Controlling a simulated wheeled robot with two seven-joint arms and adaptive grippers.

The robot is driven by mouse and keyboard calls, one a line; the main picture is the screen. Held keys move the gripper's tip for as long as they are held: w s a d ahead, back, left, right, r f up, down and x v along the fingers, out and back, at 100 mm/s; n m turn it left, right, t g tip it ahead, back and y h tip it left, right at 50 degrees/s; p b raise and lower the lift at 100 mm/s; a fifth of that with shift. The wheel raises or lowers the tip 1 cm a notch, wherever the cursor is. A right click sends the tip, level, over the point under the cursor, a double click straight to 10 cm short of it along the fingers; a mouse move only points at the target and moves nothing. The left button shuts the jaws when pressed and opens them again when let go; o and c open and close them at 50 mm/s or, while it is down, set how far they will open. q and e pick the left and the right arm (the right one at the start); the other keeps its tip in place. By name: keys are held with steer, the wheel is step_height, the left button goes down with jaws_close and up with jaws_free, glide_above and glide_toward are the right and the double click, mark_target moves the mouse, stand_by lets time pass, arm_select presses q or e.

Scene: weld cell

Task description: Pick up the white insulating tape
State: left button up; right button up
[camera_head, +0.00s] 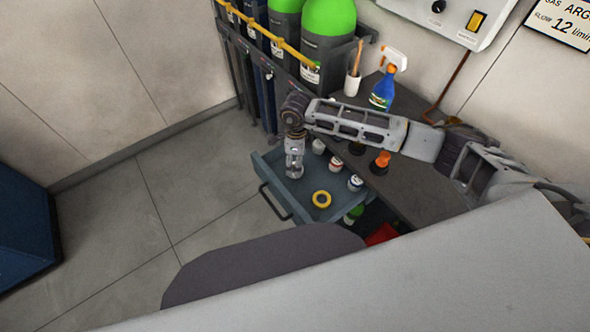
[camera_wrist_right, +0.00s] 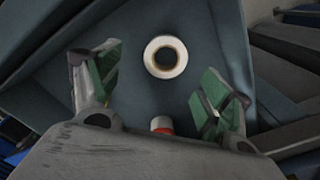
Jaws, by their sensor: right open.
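A white tape roll (camera_wrist_right: 165,57) lies flat on the drawer floor in the right wrist view, with a brownish inner ring. It shows ahead of the open jaws, roughly centred between them and apart from both. My right gripper (camera_wrist_right: 165,90) is open with green finger pads and nothing between them. In the head view my right gripper (camera_head: 294,171) points down over the left part of the open drawer (camera_head: 268,167). My left gripper is not in view.
A spray bottle (camera_head: 384,90) stands on the bench (camera_head: 420,185). Gas cylinders (camera_head: 328,22) stand behind.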

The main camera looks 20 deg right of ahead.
steer(key=shift+f, duration=0.15)
steer(key=shift+w+f, duration=0.15)
steer(key=shift+f, duration=0.35)
steer(key=shift+w+f, duration=0.1)
steer(key=shift+f, duration=0.3)
steer(key=shift+w+f+p, duration=0.15)
steer(key=shift+f+p, duration=0.15)
steer(key=shift+f, duration=1.3)
steer(key=c, duration=0.9)
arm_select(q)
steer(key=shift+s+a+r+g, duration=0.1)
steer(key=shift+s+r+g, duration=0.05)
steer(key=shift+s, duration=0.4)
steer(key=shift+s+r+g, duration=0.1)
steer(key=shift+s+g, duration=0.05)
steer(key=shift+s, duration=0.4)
arm_select(e)
steer(key=shift+c, duration=0.4)
